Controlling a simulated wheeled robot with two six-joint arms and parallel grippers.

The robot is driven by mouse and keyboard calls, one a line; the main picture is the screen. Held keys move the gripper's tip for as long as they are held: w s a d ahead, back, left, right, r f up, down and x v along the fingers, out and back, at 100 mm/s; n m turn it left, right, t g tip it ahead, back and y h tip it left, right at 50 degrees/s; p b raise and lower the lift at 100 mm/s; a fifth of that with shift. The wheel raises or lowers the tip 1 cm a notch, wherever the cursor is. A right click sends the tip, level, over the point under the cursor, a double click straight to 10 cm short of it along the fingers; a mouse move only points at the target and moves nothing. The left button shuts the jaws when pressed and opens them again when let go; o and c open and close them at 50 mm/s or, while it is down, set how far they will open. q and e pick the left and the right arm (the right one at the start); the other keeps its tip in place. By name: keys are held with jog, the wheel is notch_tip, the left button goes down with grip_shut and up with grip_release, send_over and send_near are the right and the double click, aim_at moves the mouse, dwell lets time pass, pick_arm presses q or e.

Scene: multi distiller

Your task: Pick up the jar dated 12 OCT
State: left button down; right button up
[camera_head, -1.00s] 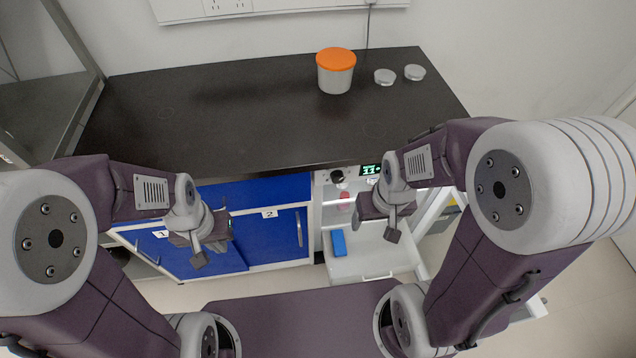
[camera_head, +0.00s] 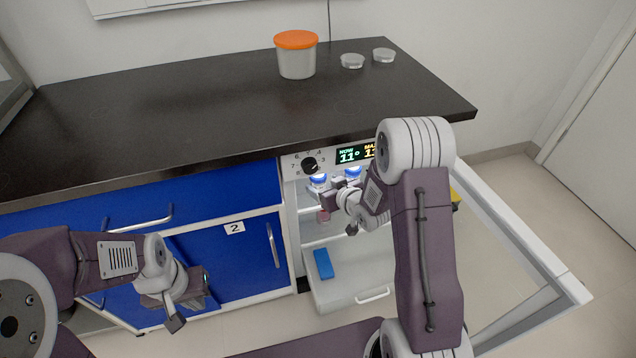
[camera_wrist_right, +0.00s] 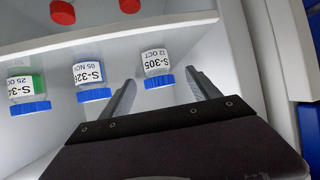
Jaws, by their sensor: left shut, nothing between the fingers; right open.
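The jar dated 12 OCT (camera_wrist_right: 157,65), marked S-305, has a blue lid and appears upside down in the right wrist view. My right gripper (camera_wrist_right: 160,77) is open, with one finger on each side of this jar; contact cannot be told. The jar marked S-328, 05 NOV (camera_wrist_right: 91,80) is just left of the fingers. A jar with green contents (camera_wrist_right: 27,90) is further left. In the head view my right gripper is at the fridge opening, partly hiding blue-lidded jars (camera_head: 319,181) whose labels are unreadable. My left gripper (camera_head: 178,312) is shut and empty before the blue cabinet.
The fridge door (camera_head: 530,255) stands open at the right. Red-capped containers (camera_wrist_right: 62,12) are beyond the shelf edge (camera_wrist_right: 110,32). A blue block (camera_head: 323,263) lies in the lower drawer (camera_head: 345,291). An orange-lidded tub (camera_head: 296,58) stands on the black worktop (camera_head: 180,110).

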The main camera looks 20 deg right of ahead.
aim_at(321, 183)
jog(key=shift+b+x, duration=0.85)
jog(key=shift+x, duration=1.1)
jog(key=b+x, duration=0.1)
jog(key=x, duration=0.1)
jog(key=b+x, duration=0.1)
jog(key=x, duration=0.2)
jog(key=shift+d, duration=0.25)
jog(key=shift+w+b, duration=0.2)
jog(key=shift+b, duration=0.1)
jog(key=shift+r, duration=0.1)
jog(key=c, duration=1.4)
jog(key=shift+c, duration=0.2)
